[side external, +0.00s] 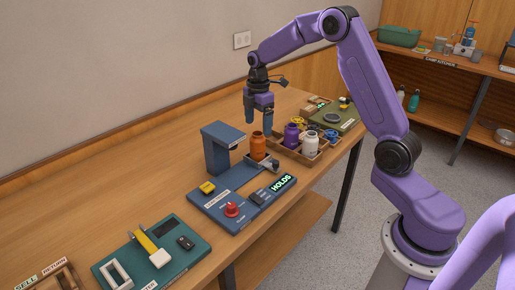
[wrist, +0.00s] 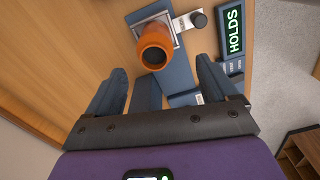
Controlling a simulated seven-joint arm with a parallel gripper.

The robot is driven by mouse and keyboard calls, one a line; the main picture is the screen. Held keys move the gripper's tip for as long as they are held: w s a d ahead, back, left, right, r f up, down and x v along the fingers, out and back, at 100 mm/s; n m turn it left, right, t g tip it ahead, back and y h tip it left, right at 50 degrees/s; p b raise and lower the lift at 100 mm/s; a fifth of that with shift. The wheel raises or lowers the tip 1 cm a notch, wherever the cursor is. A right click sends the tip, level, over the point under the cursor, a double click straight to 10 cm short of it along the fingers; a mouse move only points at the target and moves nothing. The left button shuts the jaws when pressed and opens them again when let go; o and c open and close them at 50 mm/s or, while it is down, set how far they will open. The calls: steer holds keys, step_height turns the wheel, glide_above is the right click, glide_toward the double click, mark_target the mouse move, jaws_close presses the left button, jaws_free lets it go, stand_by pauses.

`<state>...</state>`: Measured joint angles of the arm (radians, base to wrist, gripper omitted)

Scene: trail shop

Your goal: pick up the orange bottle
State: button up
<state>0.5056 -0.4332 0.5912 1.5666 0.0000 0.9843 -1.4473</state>
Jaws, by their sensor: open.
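The orange bottle (side external: 258,146) stands upright at the blue test rig (side external: 217,150), on its small metal holder. In the wrist view the orange bottle (wrist: 154,45) shows its open mouth, beyond the fingertips and left of the middle of the gap. My gripper (side external: 260,122) is above and just behind the bottle in the side view, pointing down. In the wrist view my gripper (wrist: 162,75) has its fingers wide apart with nothing between them. Whether the fingertips reach down to the bottle's neck I cannot tell.
A wooden tray (side external: 311,158) with a purple bottle (side external: 291,135) and a white bottle (side external: 310,144) stands close right. A green scale-like board (side external: 150,255) lies front left. The table's back left is clear.

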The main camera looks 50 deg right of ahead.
mark_target(258, 134)
step_height(258, 134, down, 4)
steer(key=shift+r, duration=0.15)
steer(key=shift+w+d+f, duration=0.15)
steer(key=shift+f, duration=1.25)
steer(key=shift+w+d+f, duration=0.1)
steer(key=shift+w+f, duration=0.05)
steer(key=shift+f, duration=1.25)
steer(key=c, duration=1.3)
steer(key=shift+o, duration=0.2)
steer(key=shift+r, duration=0.1)
